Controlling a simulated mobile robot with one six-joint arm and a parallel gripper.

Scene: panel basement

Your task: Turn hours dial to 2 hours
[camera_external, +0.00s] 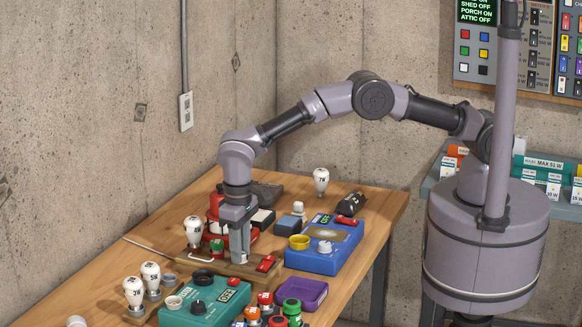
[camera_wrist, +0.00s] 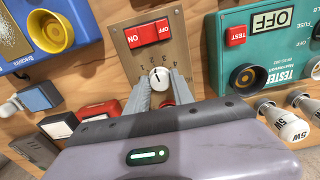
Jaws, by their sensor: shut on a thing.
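The white hours dial (camera_wrist: 159,77) sits on a brown panel (camera_wrist: 128,50) with printed numbers from 1 to 4 around its upper side in the wrist view. A small dark mark shows on the dial, but I cannot tell exactly which number it points at. My gripper (camera_wrist: 160,80) has one grey finger on each side of the dial and is shut on it. In the external view my gripper (camera_external: 238,258) points down over the low wooden panel (camera_external: 222,266) on the table; the dial is hidden there by the fingers.
A red ON/OFF switch (camera_wrist: 148,33) is on the same panel. A green tester box (camera_wrist: 262,50) and a blue box with a yellow ring (camera_wrist: 48,32) stand close on either side. Several bulbs (camera_wrist: 285,124) and small parts crowd the table (camera_external: 345,203).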

